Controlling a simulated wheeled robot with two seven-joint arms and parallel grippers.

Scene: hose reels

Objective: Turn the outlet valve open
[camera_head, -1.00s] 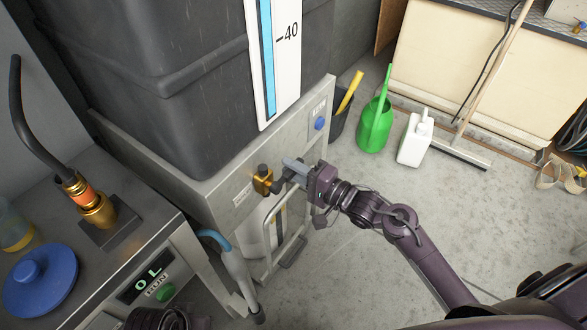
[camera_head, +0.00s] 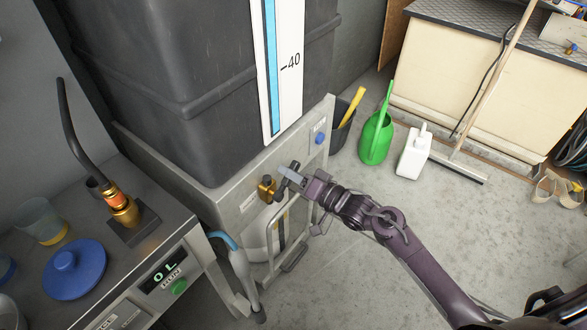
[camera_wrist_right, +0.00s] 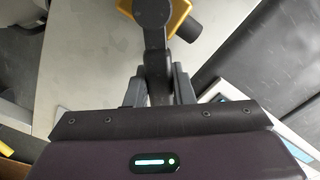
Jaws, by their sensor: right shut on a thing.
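The outlet valve has a brass body (camera_head: 266,188) on the grey metal panel below the dark tank. Its dark lever (camera_head: 293,167) stands slanted upward beside the body in the head view. My right gripper (camera_head: 287,174) is at the lever, with its grey fingers closed on it. In the right wrist view the lever (camera_wrist_right: 156,55) runs between the two fingers of the gripper (camera_wrist_right: 158,88), and part of the brass body (camera_wrist_right: 180,14) shows behind it. My left gripper is not in view.
A blue button (camera_head: 319,138) is on the panel's right. A metal rail (camera_head: 292,258) and a blue-handled hose nozzle (camera_head: 240,268) are below the valve. A bench with a blue lid (camera_head: 75,268) stands left. A green can (camera_head: 376,138) and white jug (camera_head: 413,152) stand on the floor.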

